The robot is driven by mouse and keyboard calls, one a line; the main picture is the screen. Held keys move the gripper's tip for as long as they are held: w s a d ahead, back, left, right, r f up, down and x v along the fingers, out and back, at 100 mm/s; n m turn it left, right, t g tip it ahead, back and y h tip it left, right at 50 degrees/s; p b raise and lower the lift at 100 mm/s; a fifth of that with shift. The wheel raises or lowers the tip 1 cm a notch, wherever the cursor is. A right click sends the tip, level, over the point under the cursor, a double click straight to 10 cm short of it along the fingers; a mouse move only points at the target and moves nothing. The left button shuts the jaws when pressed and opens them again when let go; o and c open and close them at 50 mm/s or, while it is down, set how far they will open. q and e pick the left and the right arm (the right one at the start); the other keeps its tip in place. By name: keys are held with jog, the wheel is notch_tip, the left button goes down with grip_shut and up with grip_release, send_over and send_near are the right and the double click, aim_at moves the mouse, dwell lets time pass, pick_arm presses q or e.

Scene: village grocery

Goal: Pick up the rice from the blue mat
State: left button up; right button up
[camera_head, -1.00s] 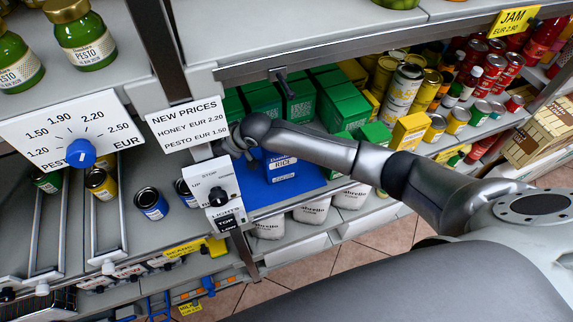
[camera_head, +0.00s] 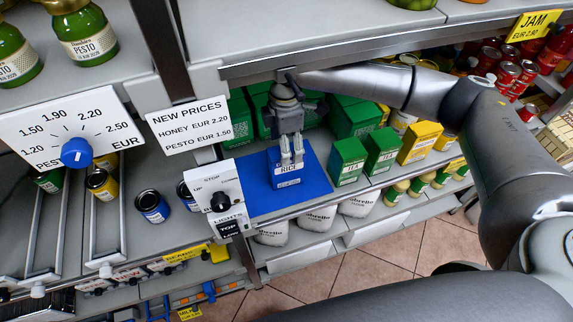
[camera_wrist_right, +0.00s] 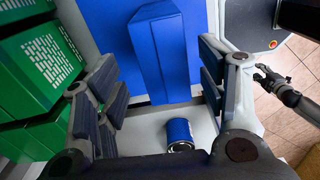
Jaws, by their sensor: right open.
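The blue rice box (camera_head: 289,182) stands upright on the blue mat (camera_head: 252,193) on the shelf. The arm from the right ends in my right gripper (camera_head: 292,157), which points down at the top of the rice box. In the right wrist view the rice box (camera_wrist_right: 160,55) lies between the two open fingers, with gaps at both sides; the mat (camera_wrist_right: 104,28) shows behind it. A dark gripper, apparently my left one (camera_wrist_right: 268,78), is at the right edge of that view, well away from the rice; its jaw state is unclear.
Green tea boxes (camera_head: 347,160) stand right of the mat, with more behind it. A white switch panel (camera_head: 214,187) stands at the mat's left front. A blue can (camera_wrist_right: 180,134) is near the gripper in the wrist view. White sacks (camera_head: 316,219) sit below the shelf.

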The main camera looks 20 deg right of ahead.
jog(key=shift+s+f, duration=0.2)
jog(key=shift+f, duration=0.65)
jog(key=shift+f+p, duration=0.75)
jog(key=shift+f, duration=1.65)
jog(key=c, duration=1.1)
jog(key=shift+c, duration=0.9)
jog(key=shift+r, duration=0.15)
